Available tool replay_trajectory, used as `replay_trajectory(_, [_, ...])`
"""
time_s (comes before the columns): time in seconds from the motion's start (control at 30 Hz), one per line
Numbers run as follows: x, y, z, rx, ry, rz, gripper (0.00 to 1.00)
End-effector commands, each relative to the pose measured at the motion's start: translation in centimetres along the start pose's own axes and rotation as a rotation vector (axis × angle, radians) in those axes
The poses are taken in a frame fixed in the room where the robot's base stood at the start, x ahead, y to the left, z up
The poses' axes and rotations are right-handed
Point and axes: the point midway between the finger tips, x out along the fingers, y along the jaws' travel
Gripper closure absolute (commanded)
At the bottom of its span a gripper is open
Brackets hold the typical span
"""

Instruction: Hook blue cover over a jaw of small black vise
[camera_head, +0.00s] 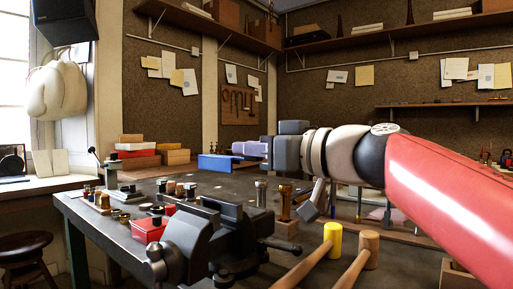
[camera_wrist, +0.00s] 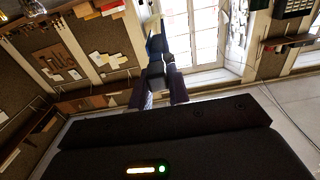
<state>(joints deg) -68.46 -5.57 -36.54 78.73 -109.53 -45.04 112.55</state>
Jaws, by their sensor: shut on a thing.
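My gripper (camera_head: 238,152) reaches in from the right, above the bench, with its purple-grey fingers pointing left. It is shut on the blue cover (camera_head: 217,163), which sticks out to the left past the fingertips. In the wrist view the cover (camera_wrist: 156,70) sits between the two fingers, mostly dark against the window, with a blue left edge. The dark vise (camera_head: 193,242) stands at the bench's near edge, lower in the picture and apart from the cover. The wrist view does not show the vise.
A red box (camera_head: 150,230) of small parts stands left of the vise. A yellow-headed mallet (camera_head: 332,238) and a wooden mallet (camera_head: 369,248) are to its right. Metal posts (camera_head: 261,193) rise behind it. Stacked boxes (camera_head: 135,150) stand at the back left.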

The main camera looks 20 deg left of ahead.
Motion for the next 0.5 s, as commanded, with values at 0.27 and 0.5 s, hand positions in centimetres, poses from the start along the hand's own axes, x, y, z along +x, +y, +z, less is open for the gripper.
replay_trajectory(0.27, [-0.2,0.1,-0.1,-0.004,0.009,0.004,1.0])
replay_trajectory(0.5, [-0.2,0.1,2.2,-0.004,0.009,0.003,1.0])
